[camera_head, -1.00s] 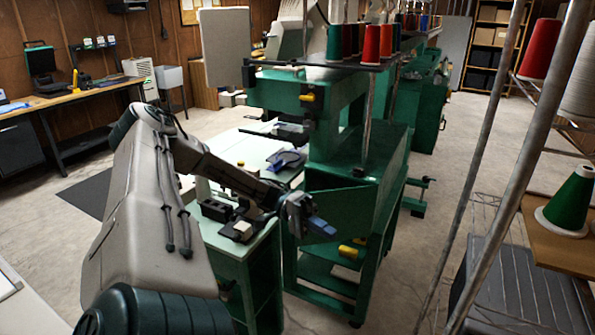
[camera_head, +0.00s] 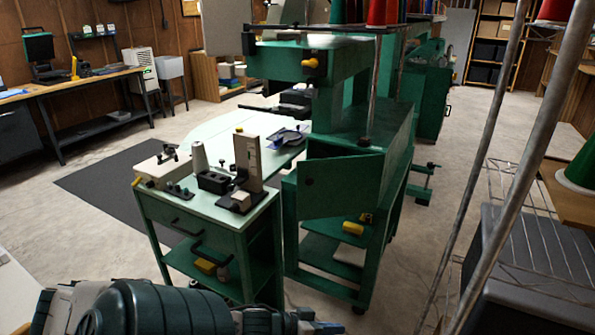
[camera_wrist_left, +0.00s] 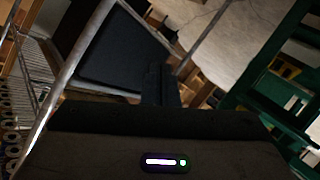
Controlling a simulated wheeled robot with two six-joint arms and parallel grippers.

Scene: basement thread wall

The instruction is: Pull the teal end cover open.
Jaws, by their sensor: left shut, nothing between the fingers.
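The teal end cover (camera_head: 340,185) is a flat green panel on the near end of the green machine (camera_head: 375,130). It stands out at an angle from the machine's frame, with a dark round spot near its upper left. Open shelf space shows below it. My left gripper (camera_head: 326,327) is low at the bottom edge of the head view, well below and apart from the cover. In the left wrist view its fingers (camera_wrist_left: 160,85) are together and empty. The cover cannot be clearly made out there. My right gripper is not in view.
A green cart (camera_head: 215,225) with a pale top and small tools stands left of the cover. Metal rack posts (camera_head: 480,165) and a dark grey box (camera_head: 530,265) are at the right. Bare floor (camera_head: 390,275) lies between cart, machine and rack.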

